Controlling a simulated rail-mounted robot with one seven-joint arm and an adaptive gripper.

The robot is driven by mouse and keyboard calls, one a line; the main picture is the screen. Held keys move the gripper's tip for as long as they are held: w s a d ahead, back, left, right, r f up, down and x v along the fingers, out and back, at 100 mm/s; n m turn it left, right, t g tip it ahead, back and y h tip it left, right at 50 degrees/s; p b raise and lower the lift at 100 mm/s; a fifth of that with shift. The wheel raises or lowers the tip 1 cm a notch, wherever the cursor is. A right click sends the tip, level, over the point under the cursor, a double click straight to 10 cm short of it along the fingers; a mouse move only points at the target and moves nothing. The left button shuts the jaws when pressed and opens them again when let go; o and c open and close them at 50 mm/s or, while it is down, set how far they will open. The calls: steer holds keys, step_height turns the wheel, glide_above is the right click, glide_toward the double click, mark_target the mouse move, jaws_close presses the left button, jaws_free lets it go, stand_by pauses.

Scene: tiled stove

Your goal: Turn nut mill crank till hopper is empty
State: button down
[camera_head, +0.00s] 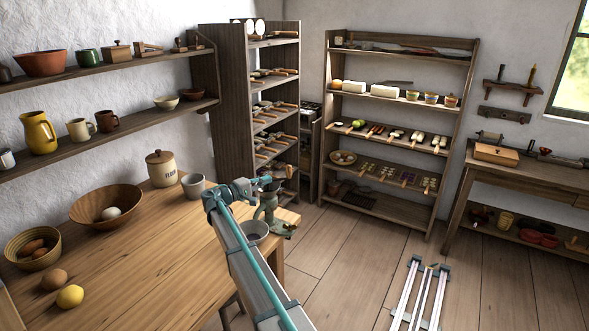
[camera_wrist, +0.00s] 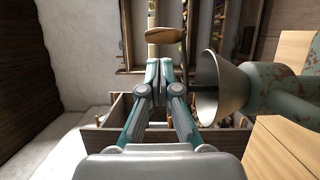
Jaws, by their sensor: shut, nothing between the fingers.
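The green, worn nut mill (camera_head: 267,211) stands at the right end of the wooden table. In the wrist view its rust-flecked body (camera_wrist: 285,88) is at the right, with a grey cone-shaped part (camera_wrist: 220,86), seemingly the hopper, opening to the left. What is inside the cone cannot be seen. A dark rod (camera_wrist: 185,32) with a wooden grip (camera_wrist: 171,34), apparently the crank, shows beyond my fingertips. My gripper (camera_wrist: 160,65) is shut and empty, left of the cone; its fingers meet. In the head view my gripper (camera_head: 250,187) is beside the mill's top.
A grey bowl (camera_head: 255,231) stands at the mill's foot, partly behind my arm. A grey cup (camera_head: 193,186), a flour jar (camera_head: 161,168) and a wooden bowl (camera_head: 95,205) stand farther left. The table's front middle is clear. Laden shelves (camera_head: 398,48) stand behind.

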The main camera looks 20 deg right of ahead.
steer(key=shift+w+n+t, duration=0.3)
steer(key=shift+w+t, duration=0.4)
steer(key=shift+w, duration=0.2)
steer(key=shift+w+d, duration=0.25)
steer(key=p+x, duration=0.3)
steer(key=x, duration=0.4)
steer(key=shift+w+d, duration=0.1)
steer(key=shift+d, duration=0.15)
steer(key=shift+p+x, duration=0.35)
steer(key=shift+x, duration=0.5)
steer(key=shift+f, duration=0.25)
steer(key=shift+s+d+b, duration=0.1)
steer(key=shift+s+b, duration=0.15)
steer(key=shift+b, duration=0.25)
